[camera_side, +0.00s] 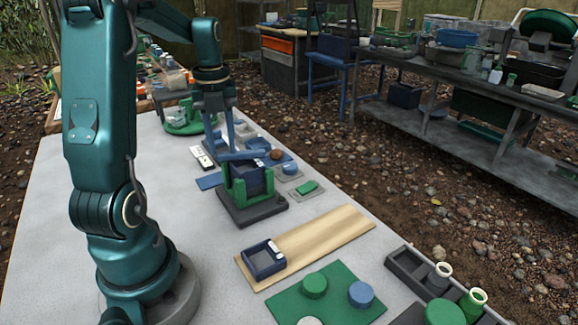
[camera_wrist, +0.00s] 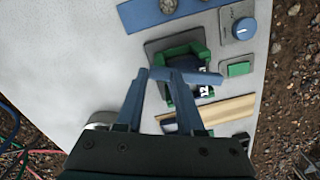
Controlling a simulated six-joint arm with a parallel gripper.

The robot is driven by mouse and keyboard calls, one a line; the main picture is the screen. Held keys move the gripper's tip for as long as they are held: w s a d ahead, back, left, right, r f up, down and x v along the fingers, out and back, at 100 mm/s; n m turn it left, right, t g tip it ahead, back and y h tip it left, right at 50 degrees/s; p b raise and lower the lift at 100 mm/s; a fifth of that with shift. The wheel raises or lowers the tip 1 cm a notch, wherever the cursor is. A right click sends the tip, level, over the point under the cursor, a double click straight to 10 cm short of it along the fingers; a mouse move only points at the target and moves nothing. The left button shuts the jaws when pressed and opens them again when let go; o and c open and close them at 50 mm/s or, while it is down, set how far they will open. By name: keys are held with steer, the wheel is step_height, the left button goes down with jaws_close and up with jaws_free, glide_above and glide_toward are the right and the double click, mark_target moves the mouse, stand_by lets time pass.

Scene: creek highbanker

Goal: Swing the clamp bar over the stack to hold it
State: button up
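A green cradle (camera_side: 239,192) on a dark square base (camera_side: 254,211) holds a dark blue stack (camera_side: 252,178). It also shows in the wrist view, with the green cradle (camera_wrist: 190,48) and part of the dark stack (camera_wrist: 200,90). The blue clamp bar (camera_side: 245,155) appears level at the top of the cradle, along its far side in the side view. In the wrist view the bar (camera_wrist: 203,78) crosses the cradle. My gripper (camera_side: 219,149) is at the bar's left end. Its fingers (camera_wrist: 160,76) are apart, with the right fingertip overlapping the bar. Contact is unclear.
A wooden strip (camera_side: 330,240) with a dark blue tray (camera_side: 263,260) lies in front of the cradle. A green mat (camera_side: 327,298) with round pieces and a dark box (camera_side: 402,265) with bottles are nearer. Small plates, including one with a green block (camera_side: 307,187), sit right of the cradle.

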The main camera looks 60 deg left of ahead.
steer(key=shift+s+d+r, duration=0.1)
steer(key=shift+d+r, duration=0.05)
steer(key=shift+r, duration=2.7)
